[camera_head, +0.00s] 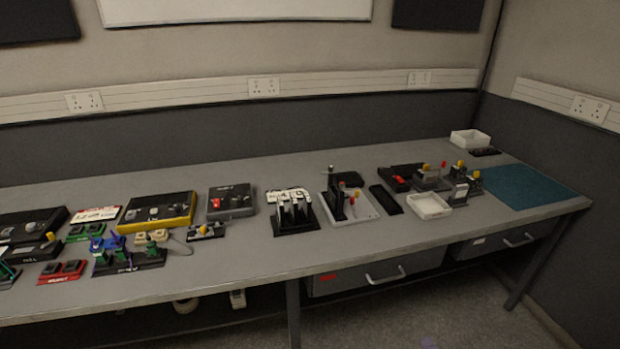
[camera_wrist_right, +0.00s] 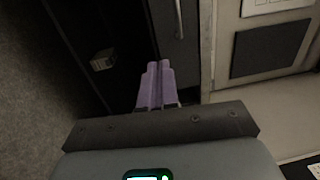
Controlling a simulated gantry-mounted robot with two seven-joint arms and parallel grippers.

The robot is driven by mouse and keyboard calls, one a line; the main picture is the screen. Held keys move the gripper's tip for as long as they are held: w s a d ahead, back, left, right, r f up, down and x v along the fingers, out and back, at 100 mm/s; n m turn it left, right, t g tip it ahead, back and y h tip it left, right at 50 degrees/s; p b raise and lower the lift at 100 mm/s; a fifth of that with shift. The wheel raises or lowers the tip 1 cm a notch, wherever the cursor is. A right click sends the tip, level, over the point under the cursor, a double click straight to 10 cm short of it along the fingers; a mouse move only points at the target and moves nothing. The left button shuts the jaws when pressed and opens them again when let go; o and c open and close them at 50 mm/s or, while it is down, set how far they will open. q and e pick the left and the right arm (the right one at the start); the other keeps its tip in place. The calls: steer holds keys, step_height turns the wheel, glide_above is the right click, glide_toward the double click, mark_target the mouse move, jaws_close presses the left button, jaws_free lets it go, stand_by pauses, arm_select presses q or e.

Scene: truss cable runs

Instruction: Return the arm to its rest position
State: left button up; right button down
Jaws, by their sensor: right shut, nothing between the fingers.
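In the right wrist view my right gripper (camera_wrist_right: 159,68) shows as two purple fingers pressed side by side, shut with nothing between them. It points away from the camera, over a dark area beside a drawer front, and touches nothing that I can see. In the head view only a small purple patch of the right gripper (camera_head: 428,342) shows at the bottom edge, in front of the bench and against the floor. The rest of the right arm is out of the head view. My left gripper is in neither view.
A long grey bench (camera_head: 250,255) runs along the wall, holding several small fixtures and devices. A white tray (camera_head: 429,206) and a teal mat (camera_head: 525,187) lie toward its right end. Drawers (camera_head: 375,275) hang below the bench. The floor in front looks clear.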

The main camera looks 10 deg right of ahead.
steer(key=s+a+r+n+g+y+p, duration=0.1)
steer(key=s+a+r+n+g+p, duration=0.3)
steer(key=a, duration=0.6)
steer(key=s+a+r+n+g+y+p, duration=0.15)
steer(key=s+a+r+n+p, duration=0.25)
steer(key=s+a+r, duration=0.45)
steer(key=s+a+r+n+g+h+p, duration=0.1)
steer(key=s+a+r+n+g, duration=0.15)
steer(key=s+n+g, duration=0.3)
steer(key=s+a+r+n+g+h, duration=0.1)
steer(key=s+r+n+g+h, duration=0.15)
steer(key=s+n+g, duration=0.35)
arm_select(q)
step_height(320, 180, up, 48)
steer(key=p, duration=3.8)
arm_select(e)
step_height(320, 180, up, 38)
steer(key=t, duration=0.2)
arm_select(q)
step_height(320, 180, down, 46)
steer(key=b, duration=4.6)
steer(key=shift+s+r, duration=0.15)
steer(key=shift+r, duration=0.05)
arm_select(e)
step_height(320, 180, down, 46)
steer(key=shift+s+f+y, duration=0.15)
steer(key=shift+s+y, duration=0.15)
steer(key=shift+s, duration=0.15)
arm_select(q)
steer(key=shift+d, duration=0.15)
